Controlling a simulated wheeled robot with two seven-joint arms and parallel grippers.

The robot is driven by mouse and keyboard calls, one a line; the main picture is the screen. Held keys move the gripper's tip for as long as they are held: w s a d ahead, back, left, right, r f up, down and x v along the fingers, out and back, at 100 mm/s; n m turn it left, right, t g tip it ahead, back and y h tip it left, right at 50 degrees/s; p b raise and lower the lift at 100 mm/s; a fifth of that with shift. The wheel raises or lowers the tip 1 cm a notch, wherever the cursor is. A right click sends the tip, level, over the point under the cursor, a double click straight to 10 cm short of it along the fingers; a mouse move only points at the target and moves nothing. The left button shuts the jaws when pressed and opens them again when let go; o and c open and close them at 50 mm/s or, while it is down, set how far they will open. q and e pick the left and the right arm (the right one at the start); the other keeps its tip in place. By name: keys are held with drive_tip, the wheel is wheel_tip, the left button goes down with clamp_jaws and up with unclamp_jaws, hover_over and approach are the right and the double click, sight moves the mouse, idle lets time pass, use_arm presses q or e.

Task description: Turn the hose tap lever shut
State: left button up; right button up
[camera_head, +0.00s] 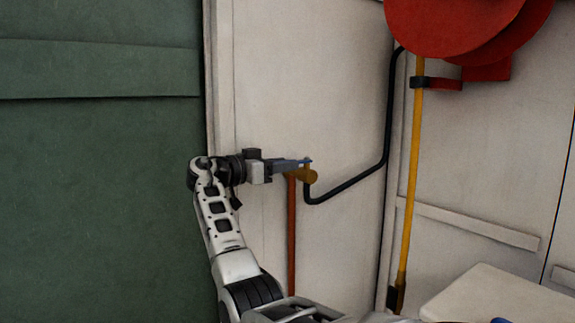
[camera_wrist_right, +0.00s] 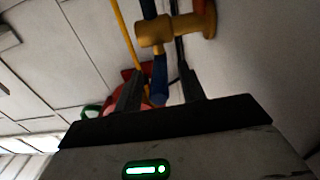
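The brass hose tap (camera_head: 309,175) is on the pale wall, at the top of an upright copper-coloured pipe (camera_head: 291,235). In the right wrist view the tap body (camera_wrist_right: 160,33) is at the top, with its blue lever (camera_wrist_right: 159,80) running down from it. My right gripper (camera_head: 290,165) reaches the tap from the left in the head view. In the wrist view the fingers of my right gripper (camera_wrist_right: 160,88) are apart, one on each side of the lever's end. Gaps show beside the lever. My left gripper is not in view.
A black hose (camera_head: 350,183) runs from the tap up to the red reel (camera_head: 450,25). A yellow pole (camera_head: 411,180) stands to the right. A pale surface (camera_head: 490,296) is at lower right, and a green panel (camera_head: 100,190) fills the left.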

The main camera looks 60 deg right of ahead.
drive_tip(key=v, duration=1.4)
drive_tip(key=shift+r, duration=0.1)
